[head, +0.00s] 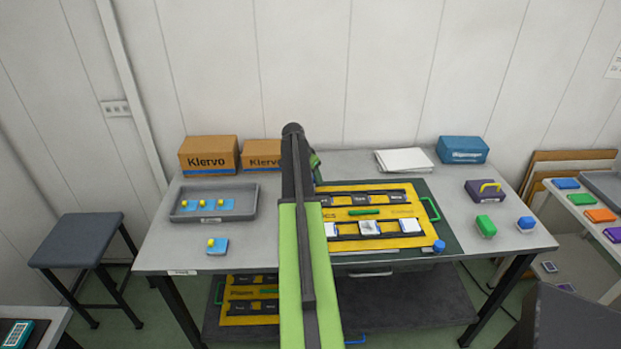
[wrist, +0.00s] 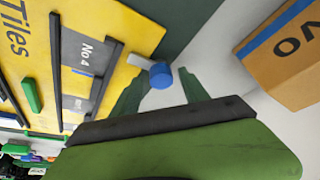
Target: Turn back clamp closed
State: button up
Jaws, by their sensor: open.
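The back clamp shows in the wrist view as a blue round knob (wrist: 161,76) with a short pale grey bar (wrist: 138,61). The bar points left from the knob, and its end meets or slightly overlaps the edge of the yellow board (wrist: 125,30). My gripper (wrist: 165,76) is open, with the knob between its fingertips; I cannot tell whether they touch it. In the head view my arm hides this clamp. Another blue-knobbed clamp (head: 439,246) is at the front right corner of the board, which also shows in the head view (head: 375,243).
Cardboard boxes (head: 208,155) stand at the back left; one is close to my gripper in the wrist view (wrist: 285,50). A grey tray (head: 188,215) is at the left. White sheets (head: 404,160) and a blue box (head: 462,150) are at the back right.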

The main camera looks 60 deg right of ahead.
jog(key=p+v, duration=1.6)
jog(key=v, duration=0.1)
jog(key=shift+r, duration=0.2)
jog(key=shift+a, duration=0.1)
jog(key=w+a+f+n+t+b, duration=0.1)
jog(key=w+a+n, duration=0.1)
jog(key=w+a, duration=0.75)
jog(key=w+a+f+n+t+b, duration=0.1)
jog(key=w+a+f+n+b, duration=0.1)
jog(key=w+a, duration=0.75)
jog(key=a+f+n+y, duration=0.1)
jog(key=a+n, duration=0.2)
jog(key=a, duration=1.4)
jog(key=s+a+f+n+y+b, duration=0.1)
jog(key=s+a+n, duration=0.15)
jog(key=a, duration=0.75)
jog(key=s+a+f+n+y+b, duration=0.1)
jog(key=a+f+n, duration=0.15)
jog(key=a, duration=0.85)
jog(key=s+a+n+g+y, duration=0.1)
jog(key=s+a+n, duration=0.5)
jog(key=s+n, duration=0.2)
jog(key=shift+s+a, duration=0.4)
jog(key=shift+s, duration=0.05)
